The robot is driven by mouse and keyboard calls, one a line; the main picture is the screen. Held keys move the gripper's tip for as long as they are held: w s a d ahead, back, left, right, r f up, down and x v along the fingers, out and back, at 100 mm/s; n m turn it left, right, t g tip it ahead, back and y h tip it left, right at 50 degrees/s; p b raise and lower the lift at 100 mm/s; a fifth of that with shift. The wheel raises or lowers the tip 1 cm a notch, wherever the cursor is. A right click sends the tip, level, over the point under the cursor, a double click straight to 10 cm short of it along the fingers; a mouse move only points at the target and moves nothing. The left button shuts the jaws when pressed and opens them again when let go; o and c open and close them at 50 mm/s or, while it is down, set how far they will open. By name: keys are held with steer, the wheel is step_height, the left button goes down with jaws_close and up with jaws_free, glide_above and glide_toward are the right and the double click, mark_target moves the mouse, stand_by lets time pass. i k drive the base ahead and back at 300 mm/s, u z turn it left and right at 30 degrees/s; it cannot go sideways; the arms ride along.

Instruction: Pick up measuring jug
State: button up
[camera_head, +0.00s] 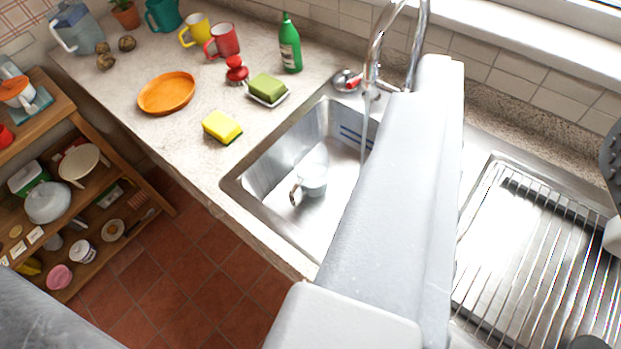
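A pale, partly see-through vessel with a handle (312,182) stands in the metal sink (262,212), under the tap. It may be the measuring jug, but I cannot make out any markings. A clear jug with a blue-grey tint (76,30) stands at the far left end of the counter. I cannot tell for sure which of the two is the measuring jug. My pale arm link crosses the picture from the bottom centre to the upper right and hides the right part of the sink. I cannot make out my gripper's fingers.
The tap (375,50) rises behind the sink. A yellow sponge (222,127), an orange plate (167,93), green soap on a dish (267,88), a green bottle (290,45) and mugs stand on the counter. A drainboard (530,240) lies right; shelves (125,170) stand left.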

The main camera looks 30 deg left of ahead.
mark_target(312, 167)
steer(key=k, duration=1.2)
steer(key=u, duration=0.95)
steer(key=i, duration=1.75)
steer(key=z, duration=0.4)
